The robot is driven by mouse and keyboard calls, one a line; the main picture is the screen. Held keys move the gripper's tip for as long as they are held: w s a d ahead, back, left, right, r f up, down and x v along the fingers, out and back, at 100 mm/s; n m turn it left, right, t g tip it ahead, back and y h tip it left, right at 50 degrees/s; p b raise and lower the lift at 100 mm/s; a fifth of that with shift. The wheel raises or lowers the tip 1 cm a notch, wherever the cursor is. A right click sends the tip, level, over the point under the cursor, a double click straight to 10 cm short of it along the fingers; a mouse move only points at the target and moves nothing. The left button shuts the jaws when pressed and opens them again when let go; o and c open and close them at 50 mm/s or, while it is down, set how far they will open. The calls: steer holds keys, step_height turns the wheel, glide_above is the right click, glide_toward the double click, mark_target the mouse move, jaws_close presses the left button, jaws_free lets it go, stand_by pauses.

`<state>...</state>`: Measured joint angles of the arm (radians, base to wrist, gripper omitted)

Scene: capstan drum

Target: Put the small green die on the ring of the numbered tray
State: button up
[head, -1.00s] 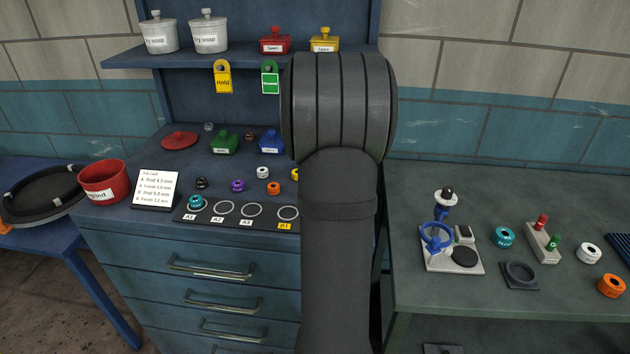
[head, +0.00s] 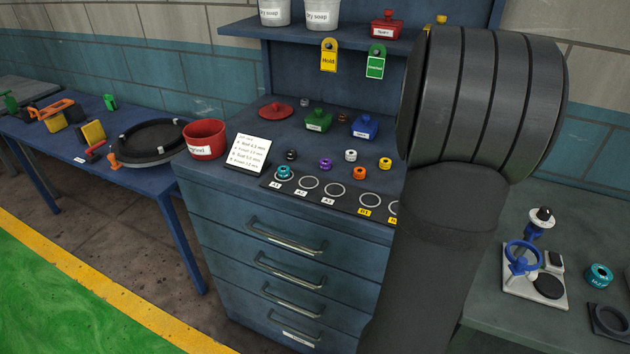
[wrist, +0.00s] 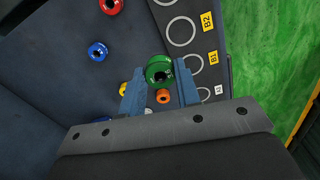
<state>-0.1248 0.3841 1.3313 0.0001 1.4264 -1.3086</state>
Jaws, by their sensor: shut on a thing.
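The small green die (wrist: 158,70) is held between the two blue fingers of my gripper (wrist: 160,80) in the wrist view, above the dark bench top. The numbered tray (head: 268,183) is a black strip with a row of white rings along the bench's front edge. A teal die (head: 284,172) sits on the ring marked A1; the rings at A2, A3 and B1 look empty. In the wrist view the empty B2 ring (wrist: 168,32) and B1 ring (wrist: 203,63) lie right of the green die. My arm hides my gripper and the tray's right part in the head view.
Black (head: 291,155), purple (head: 326,164), white (head: 351,155), orange (head: 359,173) and yellow (head: 385,163) dies stand behind the tray. Red (wrist: 110,5) and blue (wrist: 97,52) dies show in the wrist view. A card (head: 248,153) and red pot (head: 204,139) stand left.

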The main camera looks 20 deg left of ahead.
steer(key=s+a, duration=0.4)
steer(key=a, duration=1)
glide_above(309, 183)
steer(key=shift+m, duration=0.3)
steer(key=f, duration=0.6)
steer(key=shift+w+d, duration=0.1)
steer(key=shift+d, duration=0.25)
steer(key=shift+a+f, duration=0.25)
steer(key=shift+a, duration=0.2)
steer(key=shift+f, duration=1.95)
steer(key=shift+f, duration=0.1)
steer(key=o, duration=1.1)
steer(key=shift+c, duration=0.2)
step_height(309, 183, up, 12)
